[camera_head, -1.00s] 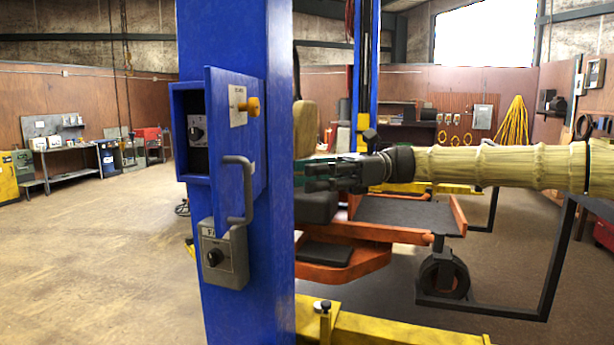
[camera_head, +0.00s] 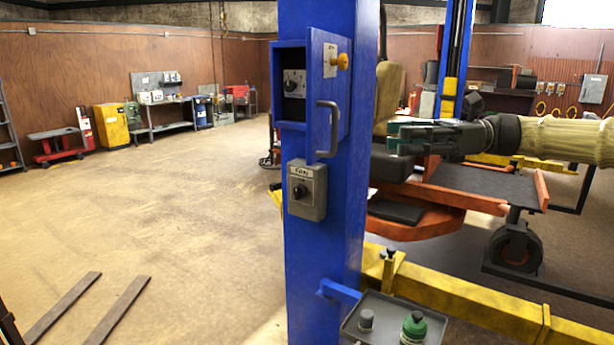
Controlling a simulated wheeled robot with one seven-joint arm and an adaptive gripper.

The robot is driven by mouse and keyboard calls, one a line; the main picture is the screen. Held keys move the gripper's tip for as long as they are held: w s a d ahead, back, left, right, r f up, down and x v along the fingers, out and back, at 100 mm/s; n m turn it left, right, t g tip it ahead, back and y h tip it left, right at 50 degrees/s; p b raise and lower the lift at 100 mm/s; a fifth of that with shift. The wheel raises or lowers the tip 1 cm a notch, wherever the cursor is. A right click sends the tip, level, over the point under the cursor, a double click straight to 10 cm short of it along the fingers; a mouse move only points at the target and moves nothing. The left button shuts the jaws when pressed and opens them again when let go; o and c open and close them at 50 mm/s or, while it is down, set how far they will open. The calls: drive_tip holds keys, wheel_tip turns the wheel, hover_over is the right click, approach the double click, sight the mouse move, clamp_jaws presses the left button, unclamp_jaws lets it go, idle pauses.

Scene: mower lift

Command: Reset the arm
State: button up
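My gripper (camera_head: 393,137) is at the right, at the end of my arm in its pale ribbed sleeve. It points left, just right of the blue lift post (camera_head: 327,215), with nothing seen in it. Its fingers are seen from the side, so the gap between them is unclear. On the post, a blue control box (camera_head: 292,58) has its door (camera_head: 326,105) standing open, with a grey handle (camera_head: 333,128) and an orange knob (camera_head: 343,61). A dial panel (camera_head: 294,83) shows inside. A grey box marked FAN (camera_head: 304,190) with a black knob sits below.
An orange mower (camera_head: 440,205) stands behind my arm. A yellow lift beam (camera_head: 470,300) runs low at the right. Two flat bars (camera_head: 85,310) lie on the floor at left. The left floor is open.

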drive_tip(key=w+a+f+t+h+b, duration=0.15)
drive_tip(key=a+f, duration=0.35)
drive_tip(key=f, duration=1.1)
drive_tip(key=a+f+t+h+b, duration=0.1)
drive_tip(key=a+f+h, duration=0.25)
drive_tip(key=f, duration=1.25)
drive_tip(key=s+a+f+n+h+b, duration=0.1)
drive_tip(key=s+f+h, duration=0.15)
drive_tip(key=f, duration=0.85)
drive_tip(key=s+f+h+b, duration=0.1)
drive_tip(key=s+f, duration=0.3)
drive_tip(key=f, duration=0.8)
drive_tip(key=s+d+f+n+h+b, duration=0.25)
drive_tip(key=s+f, duration=0.55)
drive_tip(key=f, duration=0.4)
drive_tip(key=s+d+f+n+h+b, duration=0.1)
drive_tip(key=s+d+f+n+h, duration=0.2)
drive_tip(key=s+f, duration=0.65)
drive_tip(key=s+d+f+n+h+b, duration=0.1)
drive_tip(key=s+d+f+n+h, duration=0.1)
drive_tip(key=s+d+f+n, duration=0.2)
drive_tip(key=s+d+f+n+h+b, duration=0.1)
drive_tip(key=s+d+f+n, duration=0.4)
drive_tip(key=s, duration=0.6)
wheel_tip(320, 180, down, 3)
drive_tip(key=shift+r+t+h+b, duration=0.2)
drive_tip(key=shift+t+h+b, duration=0.2)
drive_tip(key=shift+b, duration=0.2)
